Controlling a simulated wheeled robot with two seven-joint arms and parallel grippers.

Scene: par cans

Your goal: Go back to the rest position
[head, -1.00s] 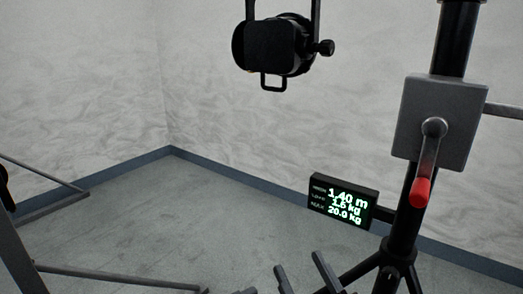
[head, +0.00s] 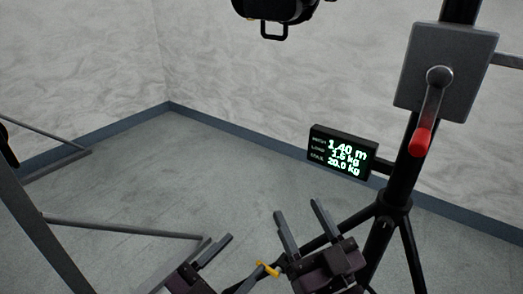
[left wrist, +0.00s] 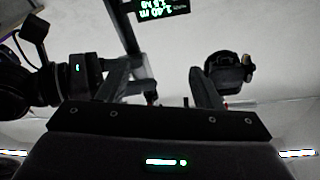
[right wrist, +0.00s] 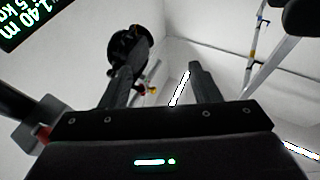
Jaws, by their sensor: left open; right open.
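My left gripper (head: 217,240) is low in the head view, left of the right one, with its fingers apart and nothing between them. My right gripper (head: 297,208) is low and right of centre, in front of the stand's legs, also open and empty. The fingers of the left gripper show apart in the left wrist view (left wrist: 158,80). The fingers of the right gripper show apart in the right wrist view (right wrist: 160,72). Neither touches anything that I can see.
A black stand (head: 403,170) at the right carries a grey winch box (head: 447,65) with a red-handled crank (head: 421,140) and a lit display (head: 342,152). A black par can (head: 275,10) hangs at the top. Dark bars (head: 110,228) stand at the left. The middle floor is clear.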

